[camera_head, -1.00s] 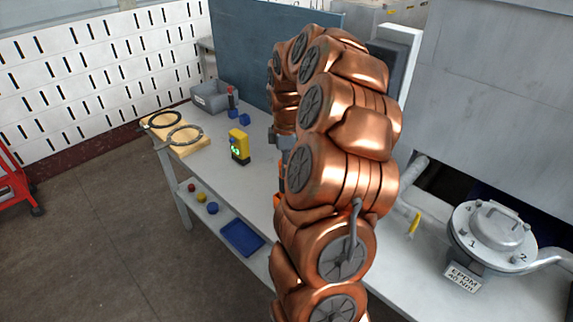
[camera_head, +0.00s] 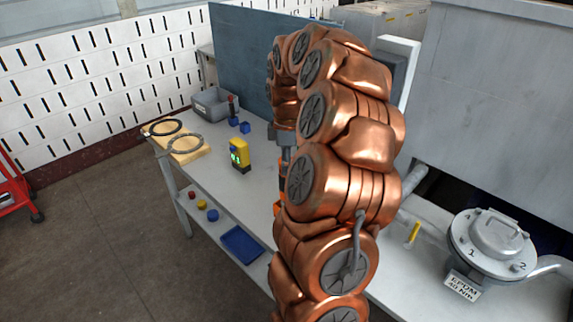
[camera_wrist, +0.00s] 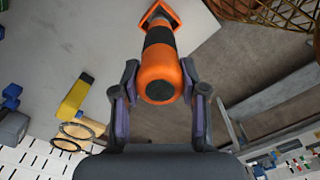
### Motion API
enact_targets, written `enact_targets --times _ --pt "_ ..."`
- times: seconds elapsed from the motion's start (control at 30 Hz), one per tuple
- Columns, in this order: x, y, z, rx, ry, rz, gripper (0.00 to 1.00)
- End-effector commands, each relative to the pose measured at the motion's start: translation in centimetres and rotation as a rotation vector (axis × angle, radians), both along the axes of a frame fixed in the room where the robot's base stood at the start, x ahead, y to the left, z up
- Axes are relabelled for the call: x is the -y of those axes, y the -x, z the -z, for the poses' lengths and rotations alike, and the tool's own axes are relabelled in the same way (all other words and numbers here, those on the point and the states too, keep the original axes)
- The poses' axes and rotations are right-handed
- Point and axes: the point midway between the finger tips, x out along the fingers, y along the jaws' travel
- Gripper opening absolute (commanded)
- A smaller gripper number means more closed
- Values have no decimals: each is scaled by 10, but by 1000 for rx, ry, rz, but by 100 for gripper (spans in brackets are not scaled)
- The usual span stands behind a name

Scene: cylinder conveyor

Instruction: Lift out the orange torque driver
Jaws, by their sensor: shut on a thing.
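My gripper (camera_wrist: 160,108) is shut on the orange torque driver (camera_wrist: 158,68) in the wrist view. The driver is orange with a black band, and its rounded end with a dark cap faces the wrist camera. Its far end meets an orange, angular-edged piece (camera_wrist: 158,14) with an opening; I cannot tell whether the driver is clear of it. In the head view my copper-coloured arm hides most of the gripper and driver. Only a small orange part (camera_head: 282,184) shows beside the arm.
A yellow device (camera_head: 239,153) stands on the grey bench (camera_head: 212,172), left of my arm. Two rings lie on a wooden board (camera_head: 196,155). A grey bin (camera_head: 212,104) and blue blocks are behind. A lidded round housing (camera_head: 490,240) is at right.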

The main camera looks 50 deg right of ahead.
Motion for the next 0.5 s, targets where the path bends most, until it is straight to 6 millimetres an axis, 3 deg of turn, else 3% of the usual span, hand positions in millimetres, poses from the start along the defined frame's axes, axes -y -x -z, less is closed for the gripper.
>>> enact_targets --times 0.5 --pt "0 -1 -22 3 1 -1 1"
